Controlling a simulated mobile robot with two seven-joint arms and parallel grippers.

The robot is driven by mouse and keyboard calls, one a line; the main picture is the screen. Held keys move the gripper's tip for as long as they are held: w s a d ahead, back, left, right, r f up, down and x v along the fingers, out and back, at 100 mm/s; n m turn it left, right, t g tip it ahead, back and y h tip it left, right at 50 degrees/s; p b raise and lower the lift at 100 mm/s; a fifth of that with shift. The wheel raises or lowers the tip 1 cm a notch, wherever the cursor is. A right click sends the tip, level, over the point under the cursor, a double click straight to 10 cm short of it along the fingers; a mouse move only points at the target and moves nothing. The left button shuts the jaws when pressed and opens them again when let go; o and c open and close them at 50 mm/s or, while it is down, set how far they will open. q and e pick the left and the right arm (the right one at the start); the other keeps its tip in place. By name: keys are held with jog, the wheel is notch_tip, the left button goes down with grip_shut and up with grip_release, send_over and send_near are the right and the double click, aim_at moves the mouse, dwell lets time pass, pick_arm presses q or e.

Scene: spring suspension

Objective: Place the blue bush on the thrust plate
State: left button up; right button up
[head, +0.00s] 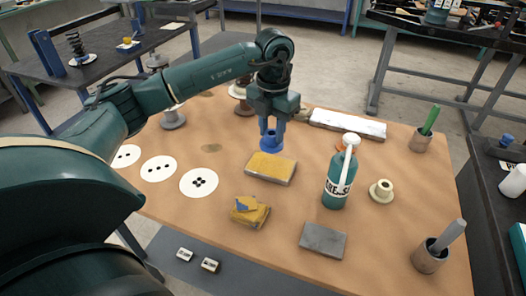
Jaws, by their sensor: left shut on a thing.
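My left gripper (271,131) comes down from above, over the middle of the brown-topped table. It is shut on the blue bush (271,144), a short blue piece with a wider rim at its base. The bush is just behind a yellow-topped block; I cannot tell whether it touches the table. I cannot say for certain which thing is the thrust plate. My right gripper is not in view.
A yellow-topped block (270,167) lies in front of the bush, and a green spray bottle (338,182) stands to its right. A cream flanged spool (381,191), grey block (323,240) and white dotted discs (199,183) lie around. A white tray (347,123) is behind.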

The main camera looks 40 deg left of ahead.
aim_at(272, 133)
pick_arm(q)
jog(key=shift+f, duration=3.35)
jog(key=shift+f, duration=0.2)
jog(key=o, duration=0.9)
jog(key=shift+o, duration=0.2)
jog(key=shift+r, duration=0.1)
notch_tip(272, 133, up, 12)
jog(key=shift+r, duration=0.15)
